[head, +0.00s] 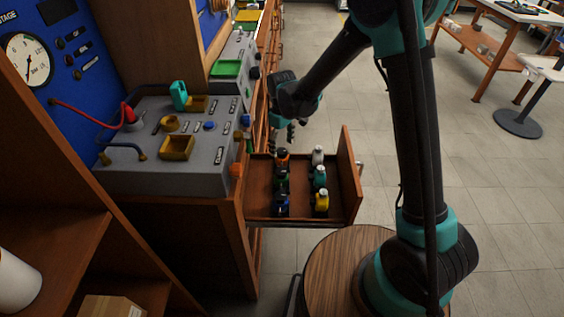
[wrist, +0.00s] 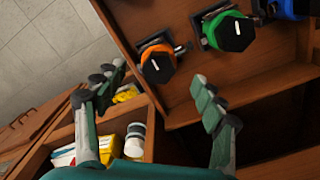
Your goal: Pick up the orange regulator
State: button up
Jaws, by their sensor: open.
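The orange regulator (head: 282,158) stands in the open wooden drawer, at the far end of its left row in the head view. In the wrist view the orange regulator (wrist: 158,62) shows an orange body and a dark knob with a white mark. My gripper (head: 285,128) is open and empty, above and just beyond the far side of the drawer in the head view. In the wrist view its fingertips (wrist: 152,86) are spread wide, with the orange regulator ahead between their lines, apart from both fingers.
The green regulator (wrist: 229,32) is beside the orange one, with the blue regulator (wrist: 288,5) past it. A lower compartment holds a white jar (wrist: 135,138). The grey testbench (head: 200,170) stands left of the drawer.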

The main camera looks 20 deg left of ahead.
aim_at(282, 151)
jog(key=shift+d+f, duration=0.1)
jog(key=shift+f, duration=1.7)
grip_shut()
